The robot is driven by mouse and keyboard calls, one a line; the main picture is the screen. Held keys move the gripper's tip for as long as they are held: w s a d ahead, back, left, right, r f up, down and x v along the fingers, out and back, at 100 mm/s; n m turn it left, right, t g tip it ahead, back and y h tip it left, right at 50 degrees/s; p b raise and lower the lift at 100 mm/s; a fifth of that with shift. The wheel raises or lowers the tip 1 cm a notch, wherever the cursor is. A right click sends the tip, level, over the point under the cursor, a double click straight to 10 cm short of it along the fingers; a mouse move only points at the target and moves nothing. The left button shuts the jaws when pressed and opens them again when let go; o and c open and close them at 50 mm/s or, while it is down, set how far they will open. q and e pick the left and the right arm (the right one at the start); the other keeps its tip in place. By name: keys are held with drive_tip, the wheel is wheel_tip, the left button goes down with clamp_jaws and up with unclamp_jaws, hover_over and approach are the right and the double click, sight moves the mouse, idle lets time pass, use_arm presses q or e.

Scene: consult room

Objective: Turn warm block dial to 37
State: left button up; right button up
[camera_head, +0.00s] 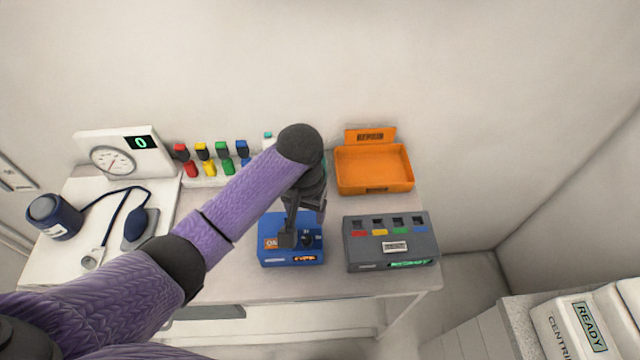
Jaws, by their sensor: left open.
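The blue box (272,256) with a dark dial (308,242) on its top stands near the front of the white table. It has small markings and a lit orange display on its front, too small to read surely. My left gripper (292,238) reaches down from above over the blue box, its fingers pointing down beside the dial. It is open and holds nothing visible. The fingers cover part of the box top, and I cannot tell whether they touch the dial. My right gripper is not in view.
A grey block (391,245) with coloured slots stands close right of the blue box. An orange bin (373,168) is behind it. A rack of coloured-capped tubes (208,160), a gauge (112,158) and a blood-pressure cuff (54,217) are left. A white machine (572,328) stands lower right.

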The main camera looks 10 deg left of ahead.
sight(306, 239)
use_arm(q)
drive_tip(key=shift+w+f, duration=0.1)
drive_tip(key=shift+f, duration=0.05)
drive_tip(key=f+b, duration=0.1)
drive_tip(key=f, duration=0.2)
drive_tip(key=f+b, duration=0.1)
drive_tip(key=f, duration=0.2)
drive_tip(key=f+b, duration=0.1)
drive_tip(key=f, duration=0.1)
drive_tip(key=shift+s+f, duration=0.35)
drive_tip(key=shift+f, duration=0.3)
drive_tip(key=shift+c, duration=1.2)
clamp_jaws()
